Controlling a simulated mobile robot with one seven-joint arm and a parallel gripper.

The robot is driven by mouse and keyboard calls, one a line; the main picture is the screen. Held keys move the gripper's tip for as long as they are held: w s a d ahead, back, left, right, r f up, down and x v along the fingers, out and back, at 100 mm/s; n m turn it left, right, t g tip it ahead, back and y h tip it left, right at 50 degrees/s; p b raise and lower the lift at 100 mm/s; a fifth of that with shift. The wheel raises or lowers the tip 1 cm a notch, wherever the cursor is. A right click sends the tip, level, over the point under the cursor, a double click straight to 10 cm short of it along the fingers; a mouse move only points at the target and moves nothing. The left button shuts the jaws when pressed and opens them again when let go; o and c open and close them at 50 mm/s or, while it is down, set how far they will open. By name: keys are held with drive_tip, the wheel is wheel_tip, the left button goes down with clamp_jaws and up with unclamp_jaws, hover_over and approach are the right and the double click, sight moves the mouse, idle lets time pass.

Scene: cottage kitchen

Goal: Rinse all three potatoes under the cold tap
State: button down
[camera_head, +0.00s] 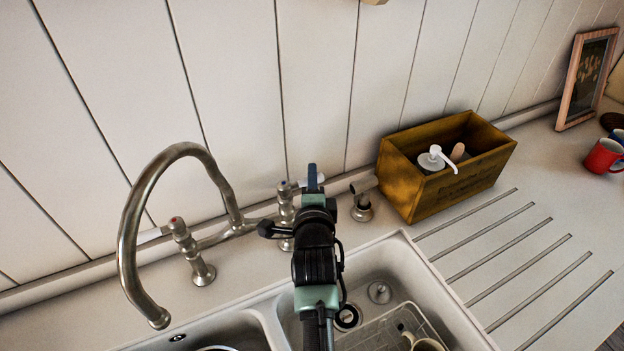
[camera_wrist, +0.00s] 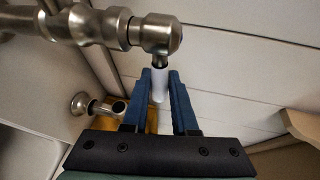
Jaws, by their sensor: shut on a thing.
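The metal tap (camera_head: 128,235) has a tall curved spout over the left basin, and no water shows at its mouth. Its right-hand valve (camera_head: 284,200) has a blue-marked top and a white lever (camera_wrist: 158,88). My gripper (camera_head: 313,178) is at that lever; in the wrist view its blue fingers (camera_wrist: 160,76) stand on both sides of the lever and are shut on it. The left valve (camera_head: 178,225) has a red-marked top. No potato can be made out clearly; a pale rounded thing (camera_head: 428,345) shows at the bottom edge in the right basin, too cut off to name.
The white double sink (camera_head: 415,260) lies below my arm, with a wire rack (camera_head: 380,330) in the right basin. A yellow wooden box (camera_head: 445,190) holding a pump bottle stands right of the tap. The grooved drainer (camera_head: 520,260) is clear. A red mug (camera_head: 604,156) stands far right.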

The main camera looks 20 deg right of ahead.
drive_tip(key=b, duration=0.1)
drive_tip(key=f+m+h+b, duration=0.1)
drive_tip(key=b, duration=0.1)
drive_tip(key=shift+s+a+g+h, duration=0.15)
drive_tip(key=shift+s+g+h, duration=0.15)
drive_tip(key=s+m+g+h+b, duration=0.1)
drive_tip(key=h+b, duration=0.1)
drive_tip(key=b, duration=0.3)
drive_tip(key=m+g+h+b, duration=0.1)
drive_tip(key=m+b, duration=0.1)
drive_tip(key=b, duration=0.4)
drive_tip(key=s+m+g+h+b, duration=0.1)
drive_tip(key=m+h+b, duration=0.1)
drive_tip(key=b, duration=0.3)
drive_tip(key=shift+s+a+r+g+h, duration=0.1)
drive_tip(key=shift+s+r+g+h, duration=0.15)
drive_tip(key=shift+s+g+h, duration=0.05)
drive_tip(key=shift+s+r+m+b, duration=0.15)
drive_tip(key=shift+m+b, duration=0.15)
drive_tip(key=shift+b, duration=0.3)
drive_tip(key=c, duration=0.7)
unclamp_jaws()
drive_tip(key=shift+a+r, duration=0.1)
